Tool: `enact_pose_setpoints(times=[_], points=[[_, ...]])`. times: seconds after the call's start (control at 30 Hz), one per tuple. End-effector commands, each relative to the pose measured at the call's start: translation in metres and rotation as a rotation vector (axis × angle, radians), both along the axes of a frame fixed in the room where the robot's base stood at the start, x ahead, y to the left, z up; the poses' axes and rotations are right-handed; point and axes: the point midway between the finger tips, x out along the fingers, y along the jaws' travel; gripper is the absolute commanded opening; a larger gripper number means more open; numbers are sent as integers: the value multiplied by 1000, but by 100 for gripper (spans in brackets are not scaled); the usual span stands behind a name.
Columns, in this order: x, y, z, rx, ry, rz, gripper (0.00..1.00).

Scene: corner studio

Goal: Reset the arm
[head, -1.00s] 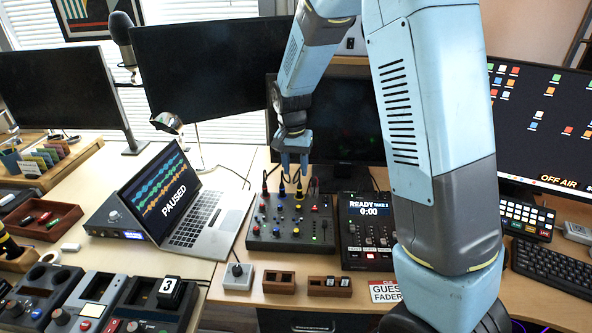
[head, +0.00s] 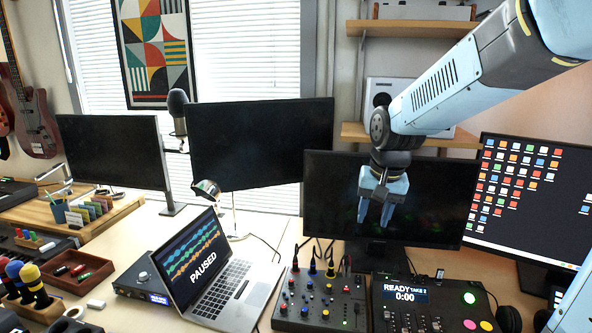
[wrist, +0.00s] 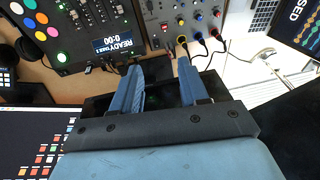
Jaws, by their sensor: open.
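My gripper (head: 376,216) hangs in the air in the head view, in front of the dark middle-right monitor (head: 330,195), with its fingers pointing down. Its two blue fingers are apart, with nothing between them. In the wrist view my gripper (wrist: 158,64) is also open and empty. The mixer (head: 318,300) with its knobs and plugged cables lies below and to the left of it. The recorder (head: 432,308), showing READY and 0:00, lies below it. Neither is touched.
A laptop (head: 215,272) showing PAUSED stands open left of the mixer. A boom microphone (head: 178,112) and a desk lamp (head: 207,190) stand behind it. A wooden shelf (head: 410,137) is on the wall behind my arm. A screen with coloured icons (head: 520,200) stands at right.

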Motion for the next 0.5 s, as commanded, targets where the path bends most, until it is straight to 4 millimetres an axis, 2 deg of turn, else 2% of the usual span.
enact_pose_setpoints(times=[0.2,0.5], points=[[-44,-22,32,-6,-86,48,44],[-106,-44,59,-48,-197,115,44]])
